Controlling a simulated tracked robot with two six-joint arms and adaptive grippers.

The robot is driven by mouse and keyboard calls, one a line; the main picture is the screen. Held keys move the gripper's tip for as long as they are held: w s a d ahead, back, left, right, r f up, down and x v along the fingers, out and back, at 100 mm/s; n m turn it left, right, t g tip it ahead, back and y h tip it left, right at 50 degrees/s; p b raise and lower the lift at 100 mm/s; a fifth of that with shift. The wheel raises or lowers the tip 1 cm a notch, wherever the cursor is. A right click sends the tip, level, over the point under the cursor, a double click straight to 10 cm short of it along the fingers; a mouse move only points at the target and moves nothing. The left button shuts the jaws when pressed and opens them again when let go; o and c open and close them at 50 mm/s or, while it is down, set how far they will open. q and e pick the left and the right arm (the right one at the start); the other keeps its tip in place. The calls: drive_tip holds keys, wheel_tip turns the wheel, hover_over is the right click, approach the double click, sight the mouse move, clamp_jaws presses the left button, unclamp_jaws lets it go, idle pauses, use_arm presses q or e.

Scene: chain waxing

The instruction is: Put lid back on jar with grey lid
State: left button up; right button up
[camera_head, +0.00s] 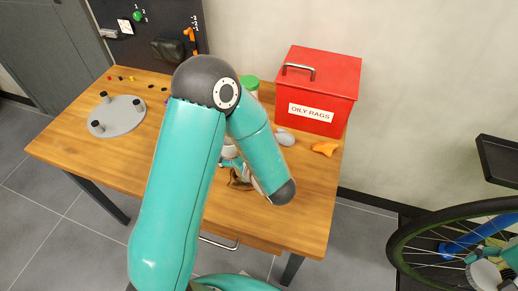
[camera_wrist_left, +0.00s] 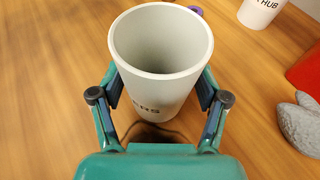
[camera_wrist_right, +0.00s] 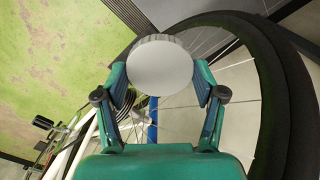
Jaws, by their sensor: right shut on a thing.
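An open, pale grey-white jar (camera_wrist_left: 160,75) with lettering ending in "ERS" stands in the left wrist view, upright and seemingly empty. My left gripper (camera_wrist_left: 160,100) has one finger on each side of it, close to its wall; whether they press on it I cannot tell. In the head view my left arm hides most of this spot. My right gripper (camera_wrist_right: 160,90) is shut on a round grey lid (camera_wrist_right: 160,65), held off the table in front of a bicycle wheel. The lid also shows at the lower right of the head view (camera_head: 485,274).
A second pale jar (camera_wrist_left: 262,10) stands beyond the first. A red oily rags bin (camera_head: 325,85), an orange rag (camera_head: 325,148) and a grey lump (camera_head: 285,138) lie at the table's right. A grey disc (camera_head: 130,122) with black pegs is at left. The bicycle wheel (camera_head: 400,250) is right.

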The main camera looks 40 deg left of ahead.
use_arm(q)
drive_tip(key=c, duration=0.8)
drive_tip(key=shift+r, duration=0.15)
use_arm(e)
drive_tip(key=shift+r, duration=0.1)
